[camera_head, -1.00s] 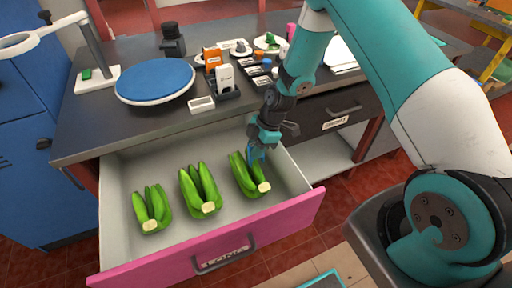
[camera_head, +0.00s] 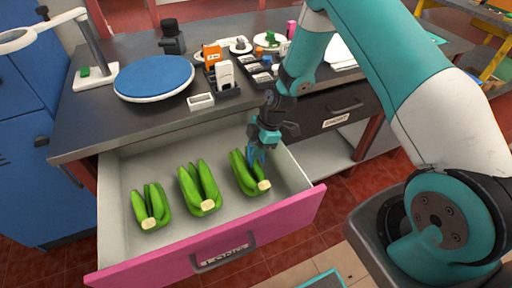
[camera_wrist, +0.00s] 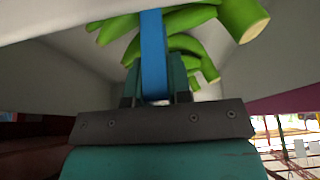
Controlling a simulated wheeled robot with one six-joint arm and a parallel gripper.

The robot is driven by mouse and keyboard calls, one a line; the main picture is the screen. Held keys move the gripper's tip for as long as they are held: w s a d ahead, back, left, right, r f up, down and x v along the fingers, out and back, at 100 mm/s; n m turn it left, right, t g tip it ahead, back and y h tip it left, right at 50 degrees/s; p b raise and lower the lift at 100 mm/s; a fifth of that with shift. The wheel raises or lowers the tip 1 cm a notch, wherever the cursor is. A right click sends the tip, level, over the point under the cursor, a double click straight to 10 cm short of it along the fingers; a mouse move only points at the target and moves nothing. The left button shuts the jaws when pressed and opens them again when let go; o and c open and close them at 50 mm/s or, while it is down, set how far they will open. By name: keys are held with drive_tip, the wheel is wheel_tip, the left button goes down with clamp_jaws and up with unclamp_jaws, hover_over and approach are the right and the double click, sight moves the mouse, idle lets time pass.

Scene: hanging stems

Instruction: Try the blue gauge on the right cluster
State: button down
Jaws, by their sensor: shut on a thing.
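Three green clusters lie in the open pink-fronted drawer (camera_head: 215,258): the left cluster (camera_head: 150,206), the middle cluster (camera_head: 200,188) and the right cluster (camera_head: 246,175). My gripper (camera_head: 262,145) is over the right side of the drawer, at the right cluster's far right end. It is shut on the blue gauge (camera_wrist: 154,55), a narrow blue strip that points from the jaws toward the green fingers in the wrist view. The gauge (camera_head: 257,155) shows small in the head view, at the right cluster's edge. I cannot tell whether it touches the fingers.
The drawer's right wall (camera_head: 290,168) is close beside my gripper. The desktop above holds a round blue-topped plate (camera_head: 153,78), an orange box (camera_head: 212,57), a white box (camera_head: 224,74) and a magnifier stand (camera_head: 92,50). The drawer floor in front of the clusters is bare.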

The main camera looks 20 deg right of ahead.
drive_tip(key=shift+f+b, duration=1.25)
drive_tip(key=shift+f, duration=0.3)
idle(0.6)
drive_tip(key=shift+r, duration=0.2)
idle(0.4)
drive_tip(key=shift+r+p, duration=2.95)
drive_tip(key=shift+r, duration=1.15)
